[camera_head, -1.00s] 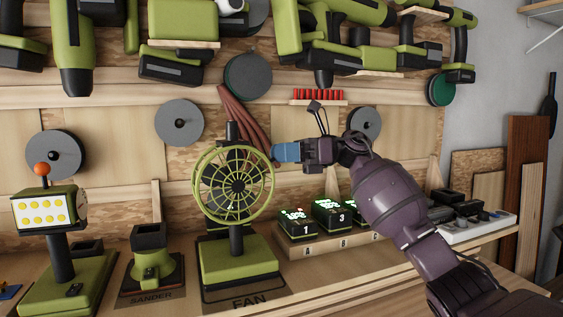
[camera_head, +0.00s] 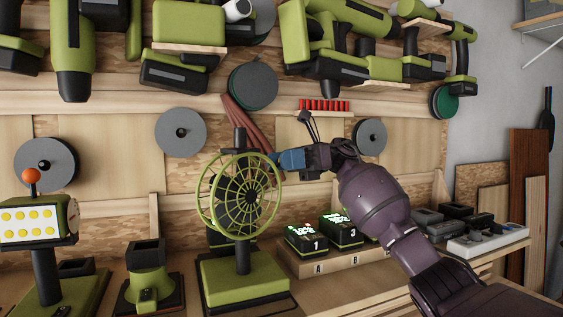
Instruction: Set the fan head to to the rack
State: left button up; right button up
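The fan's round green cage head (camera_head: 240,196) has a dark hub and stands on a dark post above a green block base (camera_head: 246,280). The head is turned so that its front points somewhat to the right of the view. The wooden wall rack (camera_head: 340,150) is behind it, with tools and discs on it. My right gripper (camera_head: 288,160), with blue fingers, is at the upper right rim of the cage. Its fingertips are at or very near the rim; I cannot tell if they touch. Whether the fingers are apart is not clear. My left gripper is out of view.
Chargers (camera_head: 306,238) stand on a wooden block right of the fan, below my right arm. Power tools hang above.

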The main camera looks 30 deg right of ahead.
jog(key=shift+d, duration=0.1)
jog(key=shift+w+d, duration=0.1)
jog(key=shift+d, duration=0.2)
jog(key=d, duration=0.3)
jog(key=d+b, duration=0.1)
jog(key=d, duration=0.2)
jog(key=w+d, duration=0.1)
jog(key=d, duration=0.3)
jog(key=shift+b, duration=0.35)
